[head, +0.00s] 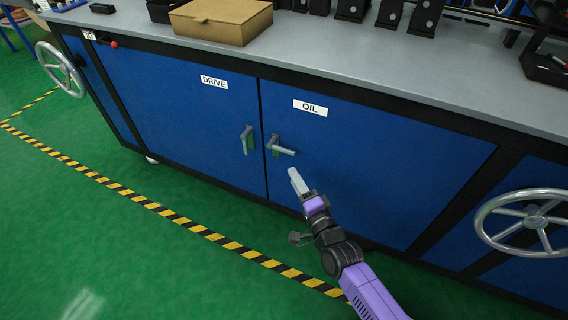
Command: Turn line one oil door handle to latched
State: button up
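The OIL door (375,165) is a blue cabinet panel with a white OIL label (310,107). Its grey lever handle (284,150) is near the door's left edge and points right, roughly level and slightly downward. My gripper (296,180) is just below and right of this handle, apart from it in the picture. Its fingers overlap into one pale shape, so their opening is hidden. The door looks closed, flush with its frame.
The DRIVE door (190,120) is at left, its handle (247,140) hanging upright close to the OIL handle. Spoked handwheels stand out at far left (60,70) and right (532,223). A cardboard box (215,30) sits on the grey bench top (340,50). The green floor is clear.

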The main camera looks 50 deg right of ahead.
aim_at(287, 153)
jog(key=w+d+m+b, duration=0.1)
jog(key=w+d, duration=0.1)
jog(key=w, duration=0.1)
jog(key=w+d+f+m+b, duration=0.1)
jog(key=w+d, duration=0.1)
jog(key=w, duration=0.1)
jog(key=w+d+h+b, duration=0.1)
jog(key=w+d+b, duration=0.1)
jog(key=w, duration=0.2)
jog(key=shift+d+f+m, duration=0.3)
jog(key=shift+d+m, duration=0.05)
jog(key=shift+m, duration=0.05)
jog(key=shift+w+d+r, duration=0.15)
jog(key=shift+w+d, duration=0.1)
jog(key=shift+w, duration=0.35)
grip_shut()
dwell(0.4)
